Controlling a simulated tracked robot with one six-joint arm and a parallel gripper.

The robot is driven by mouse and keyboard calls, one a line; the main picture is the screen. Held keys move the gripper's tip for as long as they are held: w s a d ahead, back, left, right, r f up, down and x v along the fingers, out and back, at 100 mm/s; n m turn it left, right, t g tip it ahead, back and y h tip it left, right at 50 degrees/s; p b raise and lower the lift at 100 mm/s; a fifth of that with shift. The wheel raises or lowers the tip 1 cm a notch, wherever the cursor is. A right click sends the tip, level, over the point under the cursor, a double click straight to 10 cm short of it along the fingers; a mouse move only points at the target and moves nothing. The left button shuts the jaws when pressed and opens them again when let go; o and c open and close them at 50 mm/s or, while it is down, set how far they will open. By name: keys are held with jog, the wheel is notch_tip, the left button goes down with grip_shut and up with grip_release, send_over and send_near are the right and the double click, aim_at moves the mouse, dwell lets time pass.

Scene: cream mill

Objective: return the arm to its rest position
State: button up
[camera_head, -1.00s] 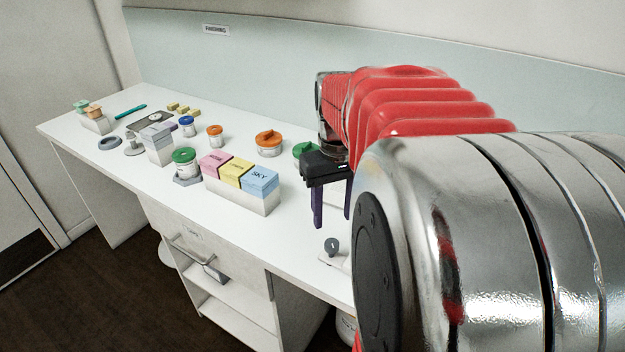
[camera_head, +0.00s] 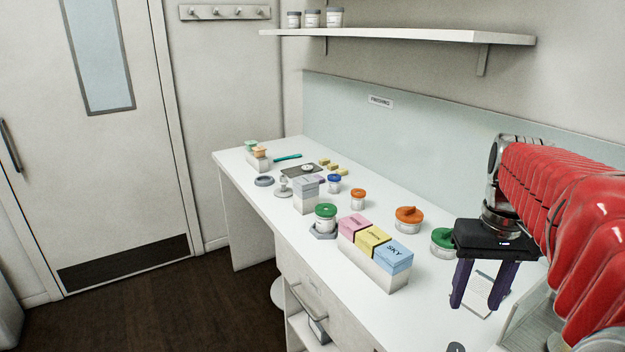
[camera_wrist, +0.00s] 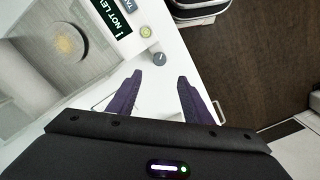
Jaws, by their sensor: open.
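My gripper (camera_head: 483,284) hangs at the right of the head view, with two purple fingers pointing down over the white bench (camera_head: 330,270). Its fingers are apart and nothing is between them. In the wrist view my gripper (camera_wrist: 158,92) is also open and empty above the bench edge. My red arm reaches in from the right of the head view. The rest position itself is not marked in any view.
A block holder with pink, yellow and blue tops (camera_head: 373,252) stands left of my gripper. A green-lidded jar (camera_head: 443,243) is close behind it. A wall shelf (camera_head: 400,35) holds several jars. The floor (camera_head: 170,305) is clear at lower left.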

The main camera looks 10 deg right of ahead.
jog(key=s+a+f+n+t, duration=0.2)
jog(key=a, duration=0.9)
jog(key=s+a+f+n+t, duration=0.1)
jog(key=s+a+f+t, duration=0.1)
jog(key=a, duration=0.9)
jog(key=shift+a+f+n+t, duration=0.2)
jog(key=shift+n+t, duration=0.2)
jog(key=shift+t, duration=0.4)
jog(key=shift+w+d, duration=0.1)
